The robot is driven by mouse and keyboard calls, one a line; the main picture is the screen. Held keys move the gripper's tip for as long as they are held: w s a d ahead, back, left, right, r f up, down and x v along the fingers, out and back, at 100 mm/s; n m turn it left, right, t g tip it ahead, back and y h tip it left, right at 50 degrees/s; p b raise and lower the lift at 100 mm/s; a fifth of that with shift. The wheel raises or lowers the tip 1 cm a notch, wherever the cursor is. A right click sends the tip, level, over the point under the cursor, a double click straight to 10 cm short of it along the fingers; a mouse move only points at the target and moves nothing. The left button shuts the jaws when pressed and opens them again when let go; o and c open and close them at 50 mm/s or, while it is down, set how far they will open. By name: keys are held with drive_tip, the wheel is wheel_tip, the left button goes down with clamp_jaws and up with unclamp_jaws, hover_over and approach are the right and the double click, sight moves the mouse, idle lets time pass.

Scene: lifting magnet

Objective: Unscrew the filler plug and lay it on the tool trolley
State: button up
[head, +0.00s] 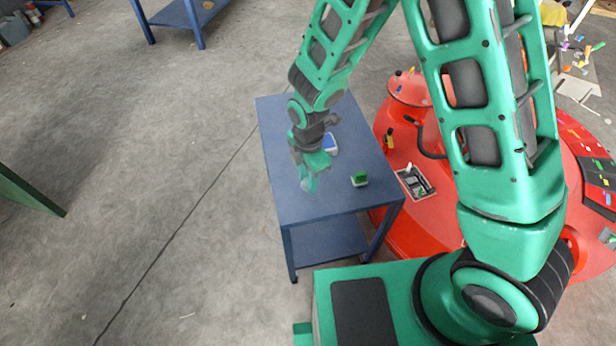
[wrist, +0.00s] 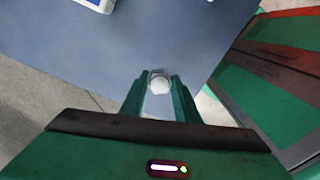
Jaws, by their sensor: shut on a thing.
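My gripper (head: 310,183) hangs over the left part of the blue tool trolley (head: 290,208), pointing down. In the wrist view its fingers (wrist: 160,92) are shut on a small pale round thing, which I take to be the filler plug (wrist: 160,84). The trolley top (wrist: 190,45) lies behind the plug in that view. I cannot tell whether the plug touches the top or is held above it. In the head view the plug is too small to make out clearly.
A blue-and-white item (head: 331,143) and a small green block (head: 359,180) lie on the trolley. The red round lifting magnet (head: 405,232) stands right of it, with an open panel (head: 415,183). The trolley's front left top is bare.

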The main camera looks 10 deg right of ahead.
drive_tip(key=shift+f, duration=1.45)
idle(1.1)
drive_tip(key=o, duration=1.5)
drive_tip(key=shift+r, duration=3)
